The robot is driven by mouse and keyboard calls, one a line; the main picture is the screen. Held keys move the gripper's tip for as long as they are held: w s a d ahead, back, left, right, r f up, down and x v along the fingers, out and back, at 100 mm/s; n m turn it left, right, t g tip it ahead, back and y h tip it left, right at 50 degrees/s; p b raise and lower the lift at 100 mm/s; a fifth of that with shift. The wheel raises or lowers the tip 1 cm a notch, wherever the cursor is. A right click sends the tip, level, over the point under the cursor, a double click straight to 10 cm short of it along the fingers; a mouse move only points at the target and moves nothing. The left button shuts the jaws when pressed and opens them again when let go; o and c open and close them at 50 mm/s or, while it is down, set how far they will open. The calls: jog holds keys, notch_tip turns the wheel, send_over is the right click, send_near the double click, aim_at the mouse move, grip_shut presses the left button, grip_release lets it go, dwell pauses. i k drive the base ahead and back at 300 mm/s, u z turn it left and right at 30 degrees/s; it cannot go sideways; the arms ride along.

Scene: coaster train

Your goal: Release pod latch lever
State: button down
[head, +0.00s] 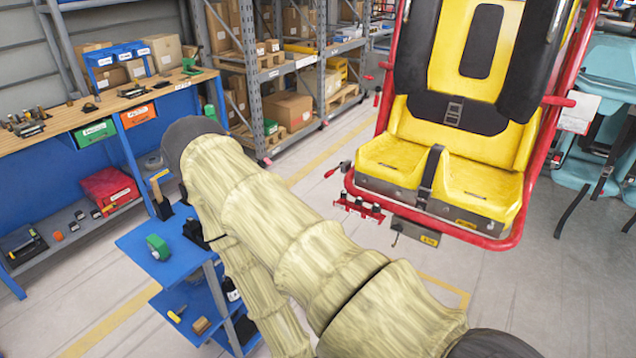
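The pod is a yellow and black two-place seat (440,178) in a red tube frame (482,238), at the upper right of the head view. A small lever with a red grip (332,172) sticks out from the pod's lower left side. A grey metal box (415,232) with a yellow label hangs under the front edge, with a small dark handle at its left. I cannot tell which of these is the latch lever. My sleeved arm fills the middle and folds back down out of the picture. My gripper is out of view.
A blue cart (150,262) with a green roll (157,247) stands left of my arm. A workbench (60,140) and storage shelves (290,65) line the back left. Teal seats (600,150) are at the right. Floor in front of the pod is clear.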

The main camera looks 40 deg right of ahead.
aim_at(331, 172)
jog(key=i, duration=1.3)
jog(key=z, duration=1.5)
